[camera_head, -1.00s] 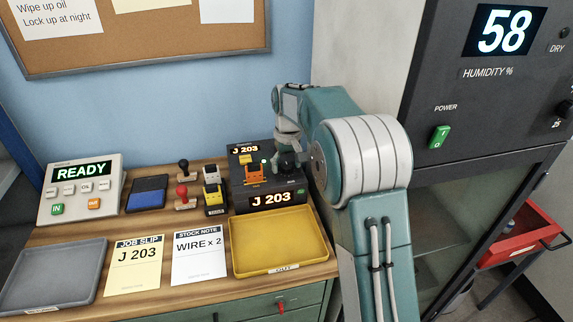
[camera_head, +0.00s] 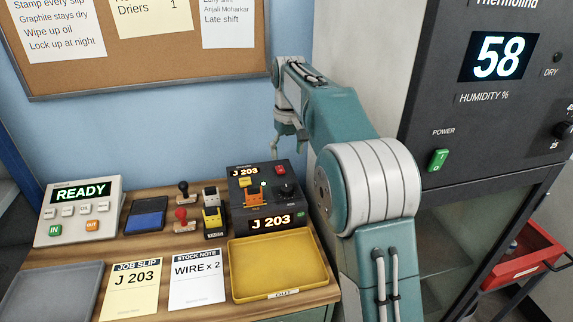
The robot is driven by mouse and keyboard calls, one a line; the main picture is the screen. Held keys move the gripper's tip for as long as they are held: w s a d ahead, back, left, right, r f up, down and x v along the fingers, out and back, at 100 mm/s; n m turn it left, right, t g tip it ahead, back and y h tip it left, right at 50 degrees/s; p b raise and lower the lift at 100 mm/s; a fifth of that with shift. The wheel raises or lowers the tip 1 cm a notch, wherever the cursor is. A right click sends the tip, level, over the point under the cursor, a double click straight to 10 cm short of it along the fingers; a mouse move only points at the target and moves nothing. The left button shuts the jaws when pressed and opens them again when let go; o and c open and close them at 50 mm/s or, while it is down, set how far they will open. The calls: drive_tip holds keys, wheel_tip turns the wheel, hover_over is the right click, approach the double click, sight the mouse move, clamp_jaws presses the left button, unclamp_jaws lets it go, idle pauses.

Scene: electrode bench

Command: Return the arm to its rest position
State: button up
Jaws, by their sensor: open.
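My arm (camera_head: 345,120) rises on the right side of the bench and bends toward the wall. My gripper (camera_head: 284,150) hangs at its far end, above the back of the black J 203 box (camera_head: 240,199). Its fingers look open and empty, with a gap between them and the box. The box has lit J 203 displays, a dark round knob (camera_head: 289,190), an orange part (camera_head: 254,195) and a red button (camera_head: 281,170) on it.
The yellow OUT tray (camera_head: 278,291) is empty at the bench front. Left of it are a stock note (camera_head: 198,280), a job slip (camera_head: 131,290) and a grey tray (camera_head: 50,295). Stamps (camera_head: 214,218), a blue pad (camera_head: 146,217) and a READY panel (camera_head: 80,212) stand behind. The humidity cabinet (camera_head: 480,110) is close right.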

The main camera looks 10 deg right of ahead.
drive_tip(key=shift+r, duration=0.2)
drive_tip(key=s+r+m+t, duration=0.1)
drive_tip(key=s+r+t, duration=0.35)
drive_tip(key=s, duration=1.25)
drive_tip(key=s+f, duration=0.3)
drive_tip(key=s, duration=0.5)
drive_tip(key=s+f+m+t, duration=0.1)
drive_tip(key=s+f, duration=0.2)
drive_tip(key=s, duration=0.6)
drive_tip(key=shift+s+a+f, duration=0.15)
drive_tip(key=shift+s+f, duration=0.15)
drive_tip(key=shift+f, duration=0.05)
idle(1.1)
